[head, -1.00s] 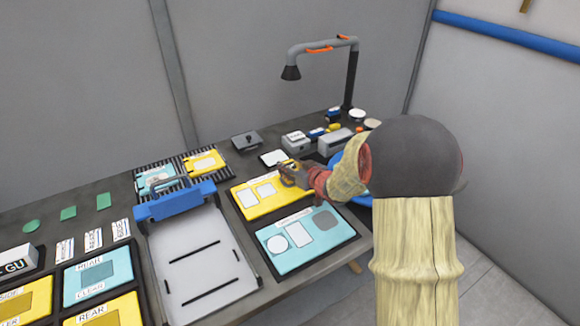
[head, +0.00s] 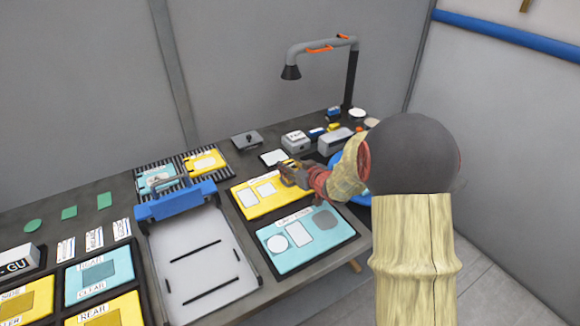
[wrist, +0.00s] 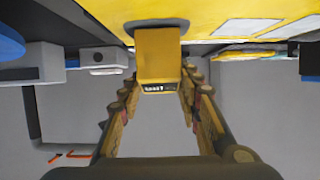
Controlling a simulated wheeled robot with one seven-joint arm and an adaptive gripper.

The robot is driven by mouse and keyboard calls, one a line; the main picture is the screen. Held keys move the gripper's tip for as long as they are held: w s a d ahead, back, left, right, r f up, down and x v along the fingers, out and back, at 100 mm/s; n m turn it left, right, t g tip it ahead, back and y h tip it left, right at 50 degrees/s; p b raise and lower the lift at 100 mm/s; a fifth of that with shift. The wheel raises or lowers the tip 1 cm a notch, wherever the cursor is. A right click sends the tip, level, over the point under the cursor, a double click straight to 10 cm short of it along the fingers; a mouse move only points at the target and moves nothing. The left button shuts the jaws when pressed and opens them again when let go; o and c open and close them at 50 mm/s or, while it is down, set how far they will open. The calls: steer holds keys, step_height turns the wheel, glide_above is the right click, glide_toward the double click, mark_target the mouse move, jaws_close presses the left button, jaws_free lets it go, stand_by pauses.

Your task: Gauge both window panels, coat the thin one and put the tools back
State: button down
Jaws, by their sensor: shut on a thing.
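My gripper (wrist: 158,88) is shut on a yellow block-shaped gauge (wrist: 158,55) with a small dark display, too small to read. In the wrist view the gauge's end meets a yellow surface; I cannot tell if it presses on it. In the head view my gripper (head: 296,174) is over the right far part of the yellow window panel (head: 243,207), which has pale rectangular patches. The teal window panel (head: 318,248), with a round and two squarish patches, lies nearer. My arm hides part of the area to the right.
A white tray with a blue end clamp (head: 177,200) stands left of the panels. A lamp (head: 291,72) arches over the back. Small boxes (head: 297,142) and a white pad (head: 273,157) stand behind. Labelled yellow and teal cards (head: 90,283) lie at front left.

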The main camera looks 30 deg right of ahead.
steer(key=shift+f, duration=0.15)
steer(key=c, duration=1.2)
jaws_free()
steer(key=shift+r+p, duration=2.85)
steer(key=shift+r, duration=0.15)
